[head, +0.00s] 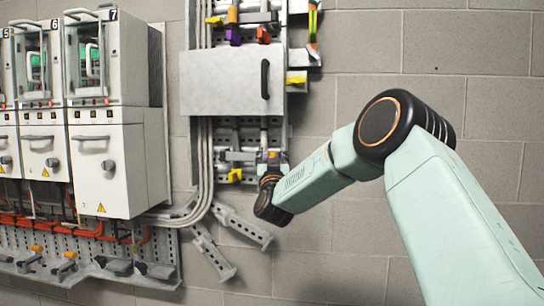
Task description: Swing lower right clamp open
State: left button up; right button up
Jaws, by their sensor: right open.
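My right arm comes in from the right, and its wrist is bent up in front of the lower part of the perforated wall panel. My right gripper (270,162) is open, small in the view, at the panel's lower right, just below the grey box. The lower right clamp is hard to make out there, as the gripper and wrist cover that spot. I cannot tell whether the fingers touch it. A clamp with a yellow handle (235,175) sits to the left of the gripper. My left gripper is out of view.
The grey box (225,82) with a black handle (265,79) juts out above the gripper. Grey cables (205,165) run down left of it. White drive cabinets (108,160) stand at the left. Perforated grey brackets (240,228) stick out below. Bare block wall lies right.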

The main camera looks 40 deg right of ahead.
jog(key=shift+w+d+f, duration=0.2)
jog(key=shift+d+f, duration=0.05)
jog(key=shift+d, duration=0.05)
jog(key=c, duration=0.3)
jog(key=shift+s+a+r, duration=0.25)
jog(key=shift+s, duration=0.05)
jog(key=c, duration=0.4)
jog(key=shift+c, duration=1.1)
jog(key=shift+w+d, duration=0.15)
jog(key=shift+d, duration=0.05)
grip_shut()
jog(key=shift+a, duration=0.15)
